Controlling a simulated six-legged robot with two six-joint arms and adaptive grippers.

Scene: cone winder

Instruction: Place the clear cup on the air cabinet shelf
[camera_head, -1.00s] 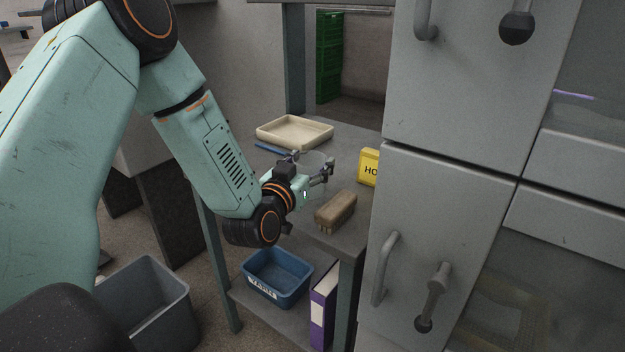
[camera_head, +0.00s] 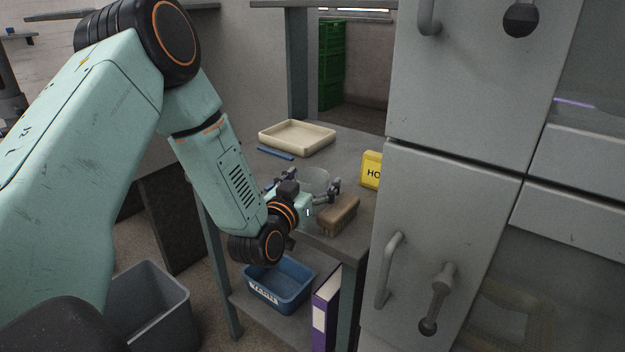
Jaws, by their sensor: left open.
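The clear cup (camera_head: 316,178) stands on the top shelf of a grey table (camera_head: 343,148), partly hidden by my left gripper. My left gripper (camera_head: 308,187) is open at the cup's near side, with one finger to the left of the cup and one to the right. I cannot tell whether the fingers touch it. My right gripper is not in view. Nothing in view can be clearly made out as the air cabinet shelf; a grey cabinet (camera_head: 450,90) with closed doors stands on the right.
A brown brush (camera_head: 338,216) lies just right of my left gripper. A yellow box (camera_head: 372,170) stands by the cabinet. A cream tray (camera_head: 297,137) and a blue pen-like stick (camera_head: 275,153) lie behind. A blue bin (camera_head: 280,284) and purple binder (camera_head: 326,312) stand on the lower shelf.

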